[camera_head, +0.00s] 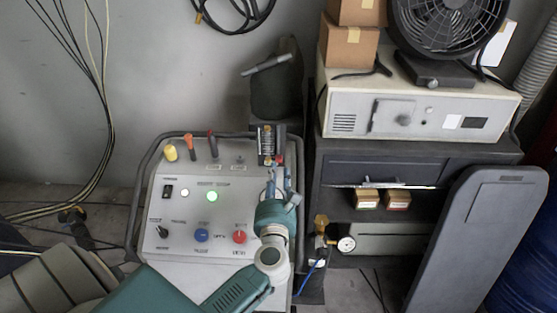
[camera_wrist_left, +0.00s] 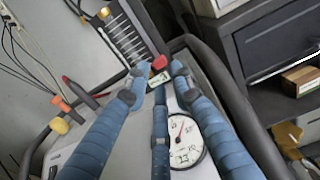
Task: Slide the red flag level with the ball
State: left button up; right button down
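The red flag (camera_wrist_left: 159,62) is a small rounded red piece at the lower end of a clear tube gauge (camera_wrist_left: 126,36) with a coiled inside. In the head view the gauge (camera_head: 266,142) stands upright at the panel's back right corner. A small yellow-orange ball (camera_wrist_left: 103,13) shows near the tube's far end. My left gripper (camera_wrist_left: 160,74) has its blue fingers spread around the red flag, with gaps on both sides. In the head view the left gripper (camera_head: 281,178) is just in front of the gauge's lower end. My right gripper is out of view.
The grey panel (camera_head: 167,250) carries levers, knobs and a lit green button (camera_head: 212,197), with a dark tube rail (camera_head: 137,200) around it. A round dial (camera_wrist_left: 187,140) lies under my fingers. A dark cabinet (camera_head: 335,172) stands close on the right.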

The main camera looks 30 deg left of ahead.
aim_at(279, 161)
pick_arm(q)
jog(key=shift+p+x, duration=0.4)
jog(key=shift+x, duration=2.4)
grip_shut()
